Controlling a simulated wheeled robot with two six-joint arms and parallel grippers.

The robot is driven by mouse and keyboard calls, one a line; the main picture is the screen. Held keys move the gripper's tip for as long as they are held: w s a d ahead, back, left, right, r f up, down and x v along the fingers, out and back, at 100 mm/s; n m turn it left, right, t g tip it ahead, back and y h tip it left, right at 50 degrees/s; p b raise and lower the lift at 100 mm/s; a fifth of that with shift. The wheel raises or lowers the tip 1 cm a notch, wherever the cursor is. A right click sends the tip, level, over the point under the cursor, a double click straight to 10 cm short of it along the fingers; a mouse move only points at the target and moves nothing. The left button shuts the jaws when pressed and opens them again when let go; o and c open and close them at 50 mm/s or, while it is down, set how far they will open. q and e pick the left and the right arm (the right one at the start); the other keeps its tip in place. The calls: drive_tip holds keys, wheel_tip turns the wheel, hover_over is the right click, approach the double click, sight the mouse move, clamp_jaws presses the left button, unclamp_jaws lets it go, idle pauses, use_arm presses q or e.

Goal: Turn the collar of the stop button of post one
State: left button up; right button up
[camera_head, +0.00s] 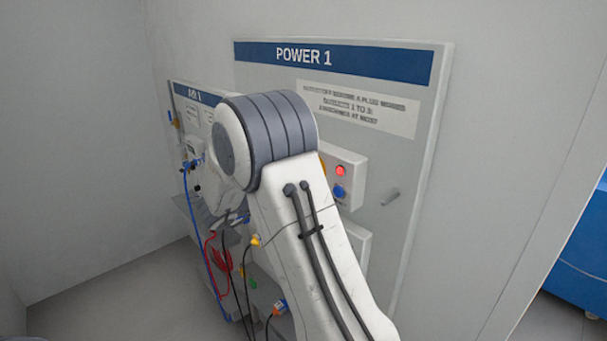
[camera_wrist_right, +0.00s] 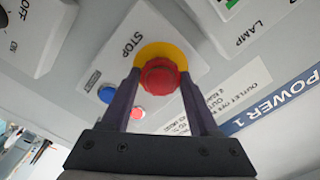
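The stop button (camera_wrist_right: 160,77) is a red knob on a yellow round plate (camera_wrist_right: 160,52), beside the word STOP in the right wrist view. The fingers of my right gripper (camera_wrist_right: 160,76) are spread, one on each side of the red knob. I cannot tell whether they touch it. In the head view, my right arm covers the button and gripper; only a sliver of yellow (camera_head: 322,166) shows at the arm's edge. The white button box (camera_head: 348,167) is on the POWER 1 panel (camera_head: 420,150). My left gripper is out of view.
A lit red lamp (camera_head: 340,170) and a blue button (camera_head: 339,191) sit beside the stop button. A grey peg (camera_head: 390,196) sticks out to the right. Blue, red and black cables hang at the left, near a second panel (camera_head: 182,100). A blue cabinet (camera_head: 580,250) stands far right.

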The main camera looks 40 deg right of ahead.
drive_tip(key=shift+o, duration=1.4)
drive_tip(key=a+b, duration=0.4)
drive_tip(key=a, duration=0.6)
drive_tip(key=shift+s+a, duration=0.25)
drive_tip(key=shift+s, duration=0.15)
